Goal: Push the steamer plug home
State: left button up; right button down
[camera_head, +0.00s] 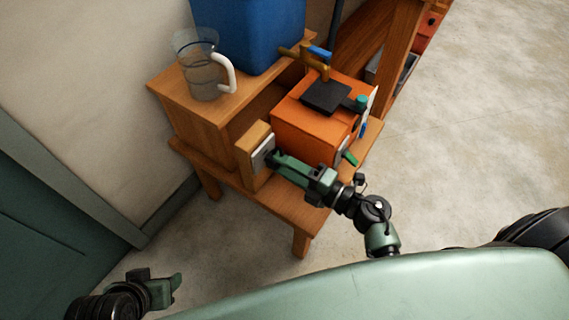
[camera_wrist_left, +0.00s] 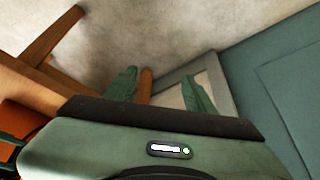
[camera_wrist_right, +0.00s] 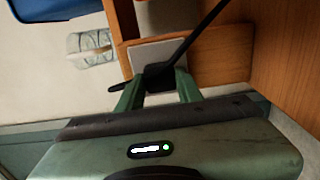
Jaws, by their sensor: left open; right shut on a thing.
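The black plug (camera_wrist_right: 158,76) with its dark cord is between the fingertips of my right gripper (camera_wrist_right: 157,88), which is shut on it. The pale socket plate (camera_wrist_right: 150,50) is right beyond the plug in the right wrist view; I cannot tell whether the plug is partly in it. In the head view the plate (camera_head: 262,152) sits on a wooden block, and my right gripper (camera_head: 273,157) reaches it from the right, hiding the plug. The orange steamer (camera_head: 310,125) stands behind. My left gripper (camera_head: 174,284) is open and empty, low at left; its spread fingers show in the left wrist view (camera_wrist_left: 160,92).
The wooden bench (camera_head: 283,207) carries the block and the orange box. A clear jug (camera_head: 200,72) with a white handle and a blue bin (camera_head: 250,35) stand on the raised left part. Bare floor (camera_head: 470,140) lies to the right.

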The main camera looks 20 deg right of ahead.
pick_arm(q)
jog(key=shift+w+d+r, duration=0.15)
jog(key=shift+w, duration=0.05)
jog(key=s, duration=0.1)
jog(key=s+a+g, duration=0.1)
jog(key=shift+s+f, duration=0.35)
dwell(0.6)
jog(key=shift+d+r+p, duration=0.15)
jog(key=shift+p, duration=0.2)
pick_arm(e)
jog(key=shift+w+a, duration=0.15)
jog(key=shift+w, duration=0.05)
jog(key=shift+w+a, duration=0.15)
jog(key=shift+w, duration=0.05)
dwell(0.6)
jog(key=shift+s, duration=0.15)
